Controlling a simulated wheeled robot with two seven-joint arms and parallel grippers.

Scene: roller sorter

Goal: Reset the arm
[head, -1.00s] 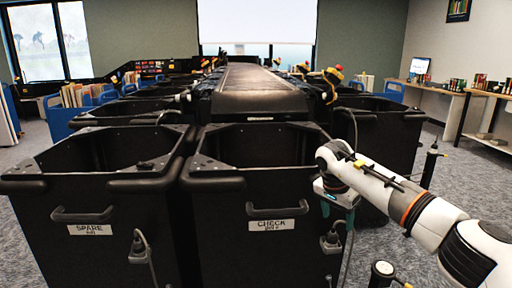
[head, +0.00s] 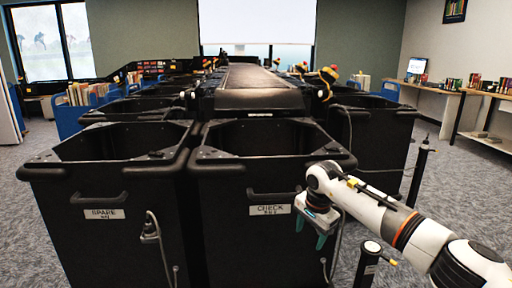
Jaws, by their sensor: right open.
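My right arm comes in from the lower right. My right gripper (head: 311,230) points downward with its teal fingers apart, empty, in front of the right side of the black bin labelled CHECK (head: 230,220). I cannot tell whether it touches the bin's front wall. My left gripper is not in the view.
A black bin labelled SPARE (head: 75,215) stands left of the CHECK bin. A roller conveyor (head: 258,98) runs away behind them between more black bins (head: 372,135). A short black post (head: 367,265) and a taller post (head: 419,172) stand at the right. Carpet is clear further right.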

